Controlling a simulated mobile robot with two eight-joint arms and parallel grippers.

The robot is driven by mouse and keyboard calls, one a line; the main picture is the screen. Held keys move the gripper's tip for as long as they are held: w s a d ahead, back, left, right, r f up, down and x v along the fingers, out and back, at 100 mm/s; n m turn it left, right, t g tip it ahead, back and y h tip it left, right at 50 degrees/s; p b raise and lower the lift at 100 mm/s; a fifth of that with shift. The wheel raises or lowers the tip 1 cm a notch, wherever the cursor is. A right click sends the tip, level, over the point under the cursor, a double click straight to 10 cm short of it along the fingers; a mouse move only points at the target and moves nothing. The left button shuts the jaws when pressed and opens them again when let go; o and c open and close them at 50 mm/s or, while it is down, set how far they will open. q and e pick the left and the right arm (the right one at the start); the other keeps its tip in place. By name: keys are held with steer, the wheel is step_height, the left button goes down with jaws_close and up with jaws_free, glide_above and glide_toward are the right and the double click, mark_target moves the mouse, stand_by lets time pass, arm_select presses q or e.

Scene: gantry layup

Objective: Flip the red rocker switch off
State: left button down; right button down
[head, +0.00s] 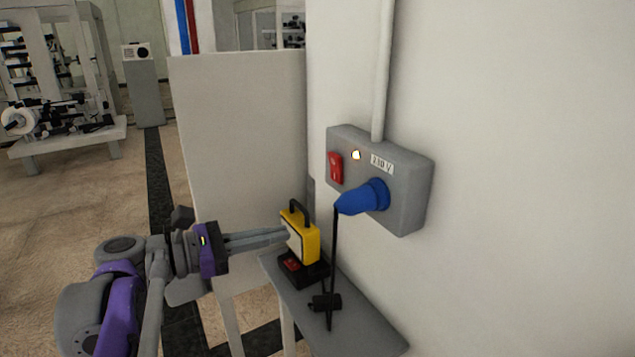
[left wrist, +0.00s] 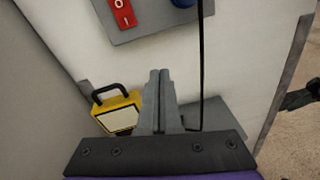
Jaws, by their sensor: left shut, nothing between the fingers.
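The red rocker switch (head: 336,167) is on the left of the front face of a grey wall box (head: 408,205). In the left wrist view the red switch (left wrist: 122,12) is at the top, cut off by the frame edge, with O and I marks. A small lit lamp (head: 356,155) is beside the switch. My left gripper (head: 284,236) is shut and empty, lower than the switch and to its left in the head view. Its closed fingers (left wrist: 160,76) point towards the wall, apart from the switch. My right gripper is not in view.
A blue plug (head: 361,197) sits in the box, with a black cable (head: 334,255) hanging from it. A yellow work light (head: 310,245) stands on a small grey table (head: 362,325) below, close to my left fingers in the head view. A pale panel (head: 240,130) stands behind.

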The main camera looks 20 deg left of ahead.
mark_target(333, 162)
arm_select(q)
steer(key=a+r+n+t+h, duration=0.1)
steer(key=a+r+n+t, duration=0.1)
steer(key=a+r, duration=0.2)
step_height(333, 162, up, 2)
steer(key=shift+a+r+n+t, duration=0.25)
steer(key=shift+a+n+t, duration=0.05)
steer(key=shift+a+n, duration=0.1)
steer(key=shift+w, duration=0.15)
steer(key=p+x, duration=0.1)
steer(key=x, duration=1.3)
steer(key=shift+d, duration=0.1)
steer(key=shift+d+r+g+p, duration=0.2)
steer(key=shift+r+g+p, duration=0.25)
steer(key=shift+p, duration=0.4)
steer(key=shift+w+f+y, duration=0.1)
steer(key=shift+f+y, duration=0.2)
